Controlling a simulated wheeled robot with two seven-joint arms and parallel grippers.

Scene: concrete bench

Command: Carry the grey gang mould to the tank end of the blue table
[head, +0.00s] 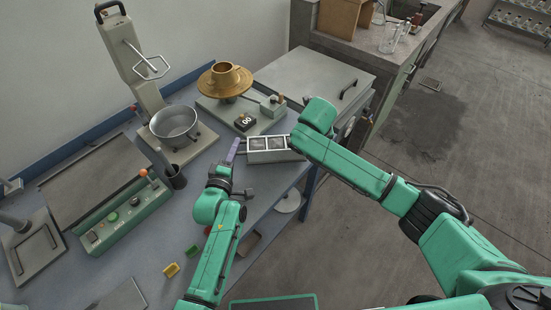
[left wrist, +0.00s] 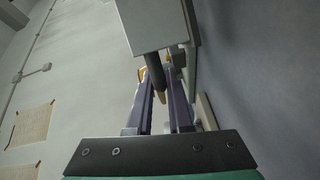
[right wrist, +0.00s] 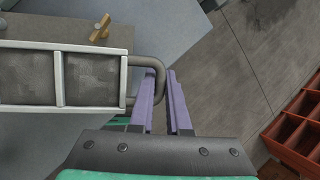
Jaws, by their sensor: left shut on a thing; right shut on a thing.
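The grey gang mould (head: 271,156) is a long box with a pale rim and open square compartments holding grey material. It is near the right-hand edge of the blue table (head: 150,240); I cannot tell if it touches the top. My left gripper (head: 233,152) is at its left end, shut on a dark handle; the left wrist view shows the mould's end (left wrist: 155,28) above the fingers. My right gripper (right wrist: 160,82) is shut on the bent handle at the other end of the mould (right wrist: 88,78). In the head view my right arm hides that grip.
A lidded grey tank (head: 310,75) with a black handle stands beyond the mould. A green control unit (head: 125,213) and small yellow piece (head: 171,269) are left.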

